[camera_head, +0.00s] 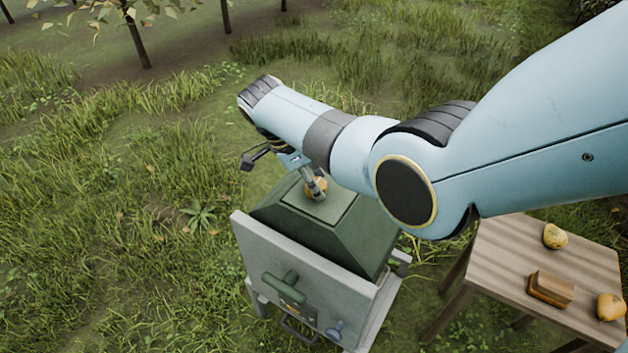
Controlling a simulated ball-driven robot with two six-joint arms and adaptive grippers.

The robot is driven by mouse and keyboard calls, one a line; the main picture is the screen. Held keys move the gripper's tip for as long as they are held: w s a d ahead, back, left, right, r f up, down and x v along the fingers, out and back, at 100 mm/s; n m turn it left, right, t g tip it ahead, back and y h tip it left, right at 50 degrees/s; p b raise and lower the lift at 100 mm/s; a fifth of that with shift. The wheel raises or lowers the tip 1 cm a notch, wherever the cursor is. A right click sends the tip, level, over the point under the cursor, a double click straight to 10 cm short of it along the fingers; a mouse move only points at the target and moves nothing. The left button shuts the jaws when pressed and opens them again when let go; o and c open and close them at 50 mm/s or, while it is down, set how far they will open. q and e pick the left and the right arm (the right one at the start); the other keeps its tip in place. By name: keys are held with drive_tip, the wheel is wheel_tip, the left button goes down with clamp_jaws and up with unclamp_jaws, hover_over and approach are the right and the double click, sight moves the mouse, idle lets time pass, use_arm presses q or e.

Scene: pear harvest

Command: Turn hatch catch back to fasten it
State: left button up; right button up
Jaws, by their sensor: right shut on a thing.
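A green machine with a sloped hopper (348,232) stands on the grass, with a grey front panel (262,247). On the panel is a green T-shaped handle (280,283), tilted, which looks like the hatch catch. Below it are a dark plate, a looped handle (298,330) and a small blue-grey knob (334,331). My right gripper (313,184) is above the hopper top, well apart from the panel. My left gripper is out of view.
My right arm crosses above the hopper. Open grass lies left of the machine; trees stand behind.

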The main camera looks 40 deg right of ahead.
drive_tip(key=o, duration=1.2)
drive_tip(key=shift+c, duration=0.2)
drive_tip(key=v, duration=1.2)
drive_tip(key=shift+a, duration=0.1)
